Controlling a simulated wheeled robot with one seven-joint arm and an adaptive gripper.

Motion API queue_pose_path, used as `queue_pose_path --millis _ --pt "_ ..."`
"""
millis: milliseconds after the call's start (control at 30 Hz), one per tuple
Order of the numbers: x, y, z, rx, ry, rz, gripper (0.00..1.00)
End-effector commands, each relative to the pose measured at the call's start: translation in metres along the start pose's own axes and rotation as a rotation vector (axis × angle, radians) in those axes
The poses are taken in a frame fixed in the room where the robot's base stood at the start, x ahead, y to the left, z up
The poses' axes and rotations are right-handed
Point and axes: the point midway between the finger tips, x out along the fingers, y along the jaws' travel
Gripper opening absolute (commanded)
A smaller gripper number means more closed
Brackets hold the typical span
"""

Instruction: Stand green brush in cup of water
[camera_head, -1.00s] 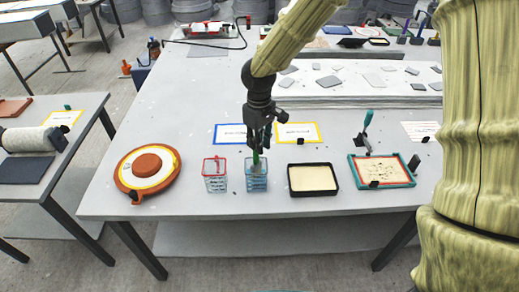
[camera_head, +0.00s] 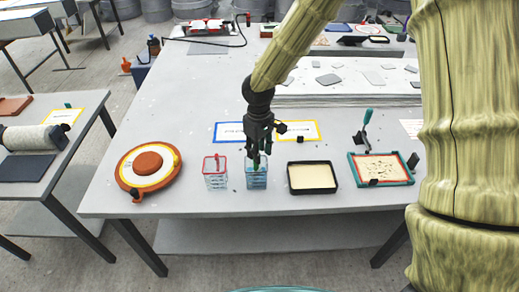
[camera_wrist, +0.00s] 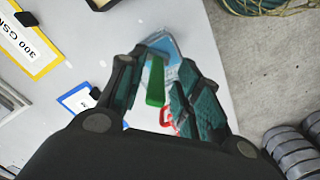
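The water cup (camera_head: 257,181) is a clear, blue-tinted container on the front of the table. It also shows beyond my fingertips in the wrist view (camera_wrist: 174,46). The green brush (camera_wrist: 155,82) stands roughly upright at the cup, its lower end apparently inside; its tip is hidden. My gripper (camera_head: 260,154) points down just above the cup. In the wrist view its two fingers (camera_wrist: 158,80) are apart on either side of the green handle, with gaps showing, so it looks open around the brush.
A red-rimmed clear cup (camera_head: 215,175) stands close on the left. A black tray with cream contents (camera_head: 312,178) is close on the right. Blue and yellow framed cards (camera_head: 298,131) lie behind. An orange round mould (camera_head: 148,167) sits farther left.

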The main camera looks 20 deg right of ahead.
Motion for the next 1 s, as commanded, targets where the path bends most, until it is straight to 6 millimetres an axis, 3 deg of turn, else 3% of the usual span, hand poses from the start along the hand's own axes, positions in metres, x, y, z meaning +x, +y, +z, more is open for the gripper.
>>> queue_pose_path --millis 467,1000 --pt "-0.010 0.001 -0.001 0.001 0.002 0.001 0.38" --pt "-0.085 0.000 -0.001 0.002 0.003 0.000 0.38"
